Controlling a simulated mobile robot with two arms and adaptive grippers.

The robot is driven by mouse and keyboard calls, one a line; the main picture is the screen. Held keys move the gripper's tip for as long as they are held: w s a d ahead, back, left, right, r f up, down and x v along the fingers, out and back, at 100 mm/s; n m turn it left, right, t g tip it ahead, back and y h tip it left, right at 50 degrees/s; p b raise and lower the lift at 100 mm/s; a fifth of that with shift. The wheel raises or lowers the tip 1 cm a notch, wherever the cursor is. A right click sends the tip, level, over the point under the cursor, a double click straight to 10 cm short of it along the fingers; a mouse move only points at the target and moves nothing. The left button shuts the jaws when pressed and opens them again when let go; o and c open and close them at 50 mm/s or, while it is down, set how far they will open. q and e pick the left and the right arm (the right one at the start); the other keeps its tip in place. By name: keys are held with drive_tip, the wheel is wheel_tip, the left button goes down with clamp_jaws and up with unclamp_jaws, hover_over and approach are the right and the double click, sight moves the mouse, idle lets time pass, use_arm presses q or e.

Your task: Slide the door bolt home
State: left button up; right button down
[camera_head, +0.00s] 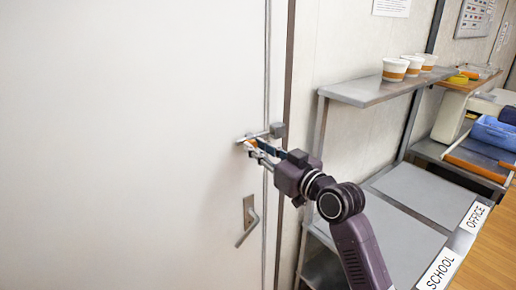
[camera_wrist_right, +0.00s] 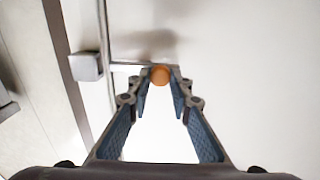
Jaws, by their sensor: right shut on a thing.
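The white door (camera_head: 130,130) fills the left of the head view. A metal bolt bar (camera_head: 258,134) runs level across the door's edge, with a grey block-shaped keeper (camera_head: 277,130) on the frame side. My right gripper (camera_head: 249,146) is at the bolt, shut on its orange knob, which shows between the fingertips in the right wrist view (camera_wrist_right: 160,75). In that view the bar (camera_wrist_right: 135,64) lies just beyond the fingertips, and the keeper (camera_wrist_right: 86,66) is to the left. The bar's far end at the keeper is too small to judge. My left gripper is not in view.
A lever handle (camera_head: 249,220) sits on the door below the bolt. To the right, a metal shelf (camera_head: 375,90) holds paper cups (camera_head: 395,69). Lower shelves carry SCHOOL (camera_head: 440,271) and OFFICE (camera_head: 475,217) labels. A blue bin (camera_head: 494,132) stands farther right.

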drive_tip(key=shift+w+d+f+b, duration=0.15)
drive_tip(key=shift+w+d+b, duration=0.05)
drive_tip(key=shift+d+b, duration=0.1)
drive_tip(key=w+d, duration=0.1)
drive_tip(key=w+d+b, duration=0.1)
drive_tip(key=shift+d, duration=0.35)
drive_tip(key=c, duration=1.7)
unclamp_jaws()
drive_tip(key=shift+c, duration=0.2)
drive_tip(key=v, duration=1.2)
